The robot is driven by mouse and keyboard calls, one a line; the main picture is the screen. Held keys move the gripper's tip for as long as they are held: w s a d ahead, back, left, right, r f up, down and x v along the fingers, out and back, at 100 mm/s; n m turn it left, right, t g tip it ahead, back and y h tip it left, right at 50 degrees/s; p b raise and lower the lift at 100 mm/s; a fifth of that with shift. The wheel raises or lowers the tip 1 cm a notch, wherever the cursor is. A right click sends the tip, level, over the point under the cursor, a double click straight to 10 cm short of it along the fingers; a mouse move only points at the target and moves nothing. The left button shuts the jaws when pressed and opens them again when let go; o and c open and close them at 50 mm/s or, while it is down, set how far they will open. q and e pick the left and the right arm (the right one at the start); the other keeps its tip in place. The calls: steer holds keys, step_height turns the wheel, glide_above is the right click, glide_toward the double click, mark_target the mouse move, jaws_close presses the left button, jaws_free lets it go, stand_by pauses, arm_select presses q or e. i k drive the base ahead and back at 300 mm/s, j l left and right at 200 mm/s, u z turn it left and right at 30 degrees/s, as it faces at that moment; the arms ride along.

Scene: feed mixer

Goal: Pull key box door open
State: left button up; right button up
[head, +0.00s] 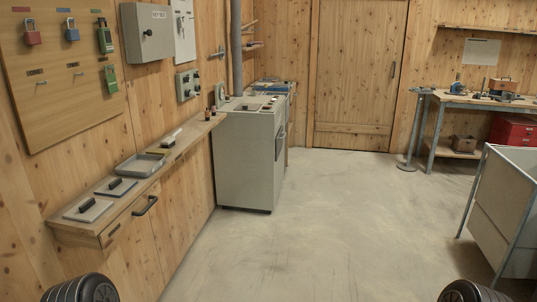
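The key box (146,33) is a grey metal box on the left wooden wall, in the upper left of the head view. It has a label at its top and a small dark round knob or lock on its front. Its door looks shut, and the inside is hidden. Neither of my grippers is in view. Only dark ribbed rounded parts, which seem to be mine, show at the bottom left and bottom right edges.
A lock board (65,68) with red, blue and green padlocks hangs left of the box. Below runs a wooden shelf (128,190) with a tray and flat plates. A grey cabinet (247,155) stands beyond. The middle floor (320,215) is clear; a metal bin (507,195) stands right.

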mark_target(156, 23)
steer(key=i+l+z, duration=0.1)
steer(key=i, duration=0.95)
steer(key=i+l, duration=0.1)
steer(key=i, duration=1)
steer(key=i+l+u, duration=0.25)
steer(key=i+u, duration=0.25)
steer(key=i+l+u, duration=0.95)
steer(key=l, duration=0.2)
steer(key=i+l+u, duration=0.2)
steer(key=l+u, duration=0.25)
steer(key=l, duration=0.25)
steer(key=l+u, duration=0.25)
steer(key=l, duration=0.6)
steer(key=i, duration=0.05)
